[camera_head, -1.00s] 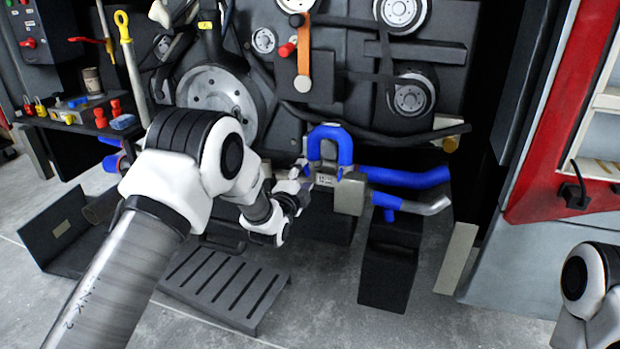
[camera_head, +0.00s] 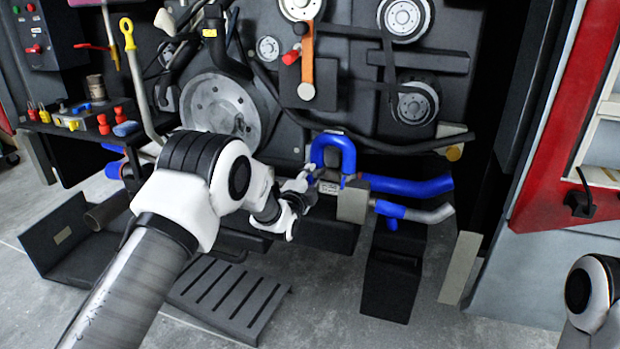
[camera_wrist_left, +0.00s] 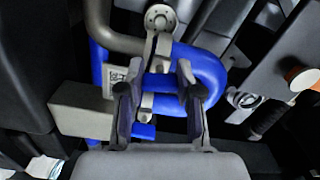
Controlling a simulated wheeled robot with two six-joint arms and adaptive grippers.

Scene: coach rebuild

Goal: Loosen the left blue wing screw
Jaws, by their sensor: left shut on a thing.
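My left gripper (camera_head: 314,178) is at the left side of the blue looped hose (camera_head: 333,150), low on the engine front; its fingertips are small and partly hidden there. In the left wrist view, the two fingers (camera_wrist_left: 157,82) stand on either side of a short blue bar (camera_wrist_left: 158,83), which I take to be the left blue wing screw, and are closed on it. The blue hose (camera_wrist_left: 205,68) curves just behind and to the right of the fingers. My right gripper does not show; only a piece of my right arm is at the lower right.
A grey block (camera_head: 352,203) sits just right of the gripper, with a blue pipe (camera_head: 410,186) beyond it. A dark box (camera_head: 390,285) and a slatted step (camera_head: 225,295) stand below. A shelf with small parts (camera_head: 75,128) is at the left.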

